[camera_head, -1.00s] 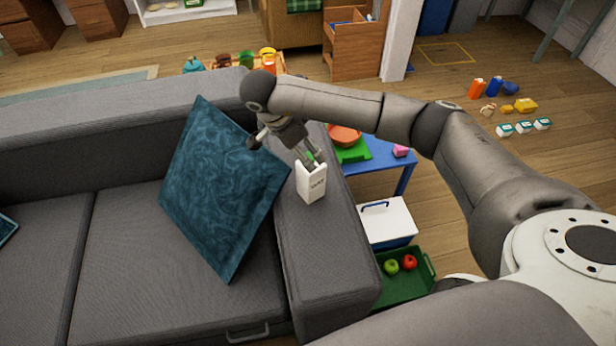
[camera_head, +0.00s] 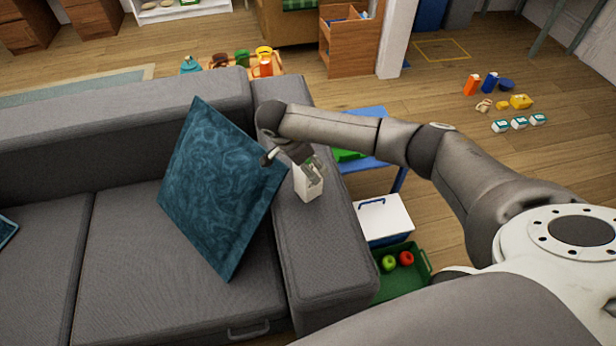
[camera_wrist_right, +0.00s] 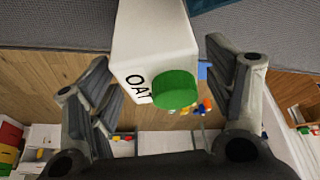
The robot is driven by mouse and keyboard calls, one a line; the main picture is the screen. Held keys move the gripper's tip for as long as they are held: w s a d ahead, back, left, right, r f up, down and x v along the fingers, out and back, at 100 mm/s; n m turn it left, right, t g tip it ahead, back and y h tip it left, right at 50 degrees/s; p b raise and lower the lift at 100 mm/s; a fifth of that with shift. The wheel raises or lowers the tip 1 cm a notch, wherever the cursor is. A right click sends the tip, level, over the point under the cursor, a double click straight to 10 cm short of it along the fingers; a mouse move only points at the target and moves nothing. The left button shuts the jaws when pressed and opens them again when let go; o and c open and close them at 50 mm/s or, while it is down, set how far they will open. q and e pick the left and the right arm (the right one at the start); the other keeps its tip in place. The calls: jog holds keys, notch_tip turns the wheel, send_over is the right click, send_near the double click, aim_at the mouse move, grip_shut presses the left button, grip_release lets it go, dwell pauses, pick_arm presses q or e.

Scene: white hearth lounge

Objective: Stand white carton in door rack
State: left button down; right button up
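The white carton (camera_head: 305,186) stands upright on the right armrest of the grey sofa. In the right wrist view the carton (camera_wrist_right: 152,45) shows a green cap and the letters "OAT". My right gripper (camera_head: 312,166) is low over the carton's top. In the right wrist view the fingers of my right gripper (camera_wrist_right: 160,85) are spread apart, with the carton's capped end between them and visible gaps on both sides. My left gripper is not in view. No door rack can be made out.
A blue pillow (camera_head: 221,190) leans beside the armrest (camera_head: 325,250). Right of the sofa are a blue table (camera_head: 365,163), a white-lidded box (camera_head: 385,218) and a green crate (camera_head: 424,263) with red and green apples. Several small items lie on the floor at the back right.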

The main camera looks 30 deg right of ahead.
grip_shut()
jog(key=shift+r, duration=0.2)
dwell(0.3)
